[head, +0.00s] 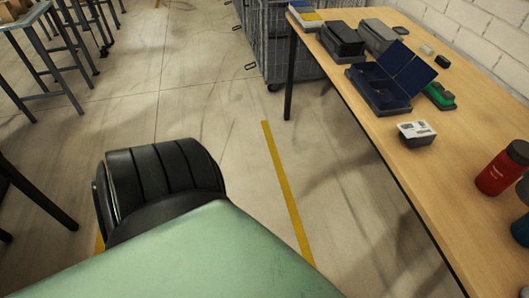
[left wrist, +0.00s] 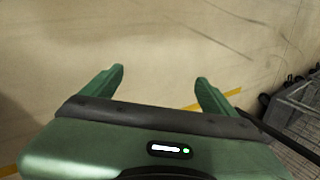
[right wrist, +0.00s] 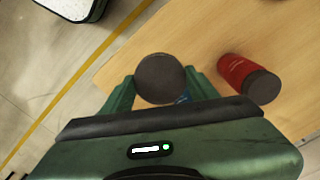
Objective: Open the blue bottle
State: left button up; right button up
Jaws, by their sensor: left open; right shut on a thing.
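The blue bottle (head: 521,231) is at the right edge of the head view, partly cut off, on the wooden table. In the right wrist view its round dark lid (right wrist: 160,76) faces the camera, and a sliver of its blue side shows. My right gripper (right wrist: 162,86) is shut on the blue bottle, one finger on each side at the lid. Whether the lid has turned cannot be seen. My left gripper (left wrist: 160,82) is open and empty above the floor. Neither gripper shows clearly in the head view.
A red bottle (head: 503,168) with a dark lid stands close beside the blue one; it also shows in the right wrist view (right wrist: 240,72). A white-topped box (head: 416,133), an open blue box (head: 378,92) and dark cases lie farther along the table. A wire cage (head: 275,40) stands behind.

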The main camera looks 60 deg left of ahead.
pick_arm(q)
jog(key=s+d+f+n+h, duration=0.1)
jog(key=s+d+f, duration=0.1)
jog(key=d, duration=1.1)
jog(key=s+d+f+n+h, duration=0.1)
jog(key=d+f, duration=0.4)
jog(key=d, duration=0.7)
jog(key=s+d+f+n+g+h, duration=0.1)
jog(key=s+d+f+h, duration=0.2)
jog(key=d, duration=1)
jog(key=shift+d+f, duration=0.35)
pick_arm(e)
jog(key=s+d+f+n, duration=0.5)
jog(key=s+d+f, duration=0.3)
jog(key=s+f, duration=0.5)
jog(key=s+d+f+n, duration=0.5)
jog(key=s+d+f, duration=0.4)
jog(key=s+f, duration=0.5)
jog(key=shift+s+d, duration=0.3)
jog(key=shift+s, duration=0.2)
